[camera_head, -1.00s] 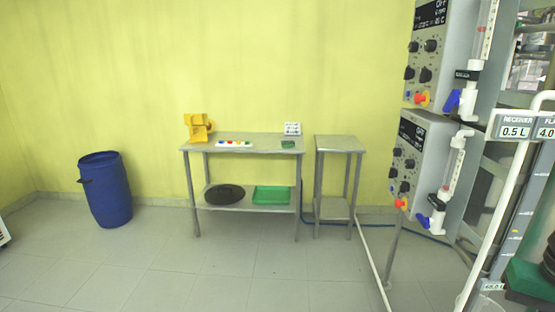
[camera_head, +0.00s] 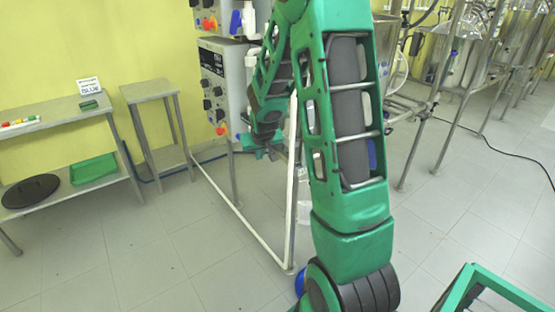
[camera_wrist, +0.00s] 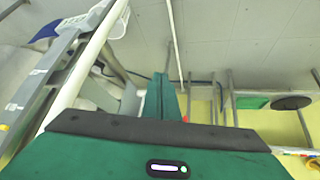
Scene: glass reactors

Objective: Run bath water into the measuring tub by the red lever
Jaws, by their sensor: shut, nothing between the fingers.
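My gripper (camera_wrist: 165,97) is shut and empty in the wrist view, its green fingers pointing away over the grey floor. In the head view my green arm crosses the middle, and the gripper (camera_head: 252,152) is low in front of the grey control box (camera_head: 222,82), partly hidden by the wrist. I cannot make out a red lever for certain. The red-orange knobs (camera_head: 221,130) on the control boxes are not clearly levers. I cannot identify the measuring tub; my arm hides much of the area behind it.
A white pipe frame (camera_head: 235,212) stands close to the gripper; a white pipe (camera_wrist: 88,68) runs along the left in the wrist view. A metal table (camera_head: 70,108) and small stand (camera_head: 150,90) are at left. Glass reactors (camera_head: 462,62) stand at right.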

